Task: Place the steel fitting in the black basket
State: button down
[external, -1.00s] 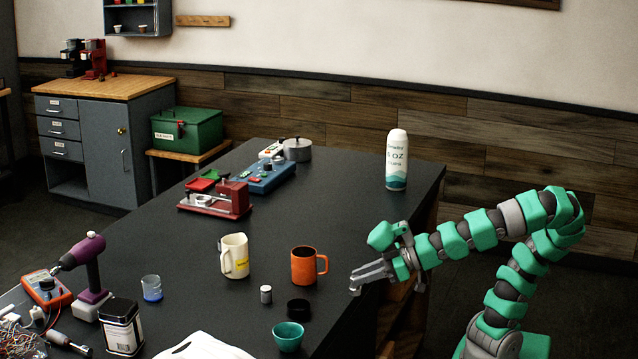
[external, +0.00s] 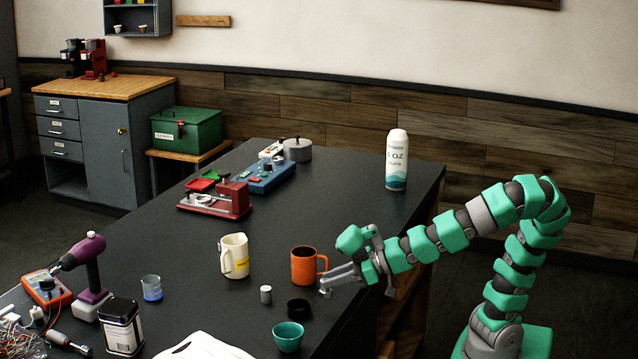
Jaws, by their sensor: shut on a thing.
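My gripper (external: 325,288) is shut on a small steel-grey piece (external: 325,292), which looks like the steel fitting. Much of it is hidden by the fingertips. My gripper is low over the table's right side, in front of the orange mug and to the right of the black basket. The black basket (external: 299,309) is a small, round, dark piece on the dark tabletop, and its inside is hard to make out. The fitting is apart from the basket, to its upper right in the picture.
Near the basket stand an orange mug (external: 304,266), a small grey cylinder (external: 266,295), a teal bowl (external: 288,337) and a cream pitcher (external: 234,256). A white cloth-like thing (external: 204,346) lies at the front. A tall white can (external: 396,160) stands farther back.

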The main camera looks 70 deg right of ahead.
jog(key=w+a, duration=0.1)
jog(key=w, duration=0.2)
jog(key=w+a+f+b, duration=0.1)
jog(key=shift+w+a, duration=0.3)
jog(key=shift+a, duration=0.05)
jog(key=shift+w+a+r, duration=0.1)
jog(key=shift+w+a, duration=0.2)
jog(key=shift+w, duration=0.15)
jog(key=shift+w+a+f, duration=0.15)
jog(key=shift+w+f, duration=0.05)
jog(key=shift+f, duration=0.05)
jog(key=shift+f+b, duration=0.8)
jog(key=shift+f, duration=0.75)
jog(key=shift+f, duration=0.15)
jog(key=c, duration=1.2)
grip_release()
jog(key=shift+r, duration=0.2)
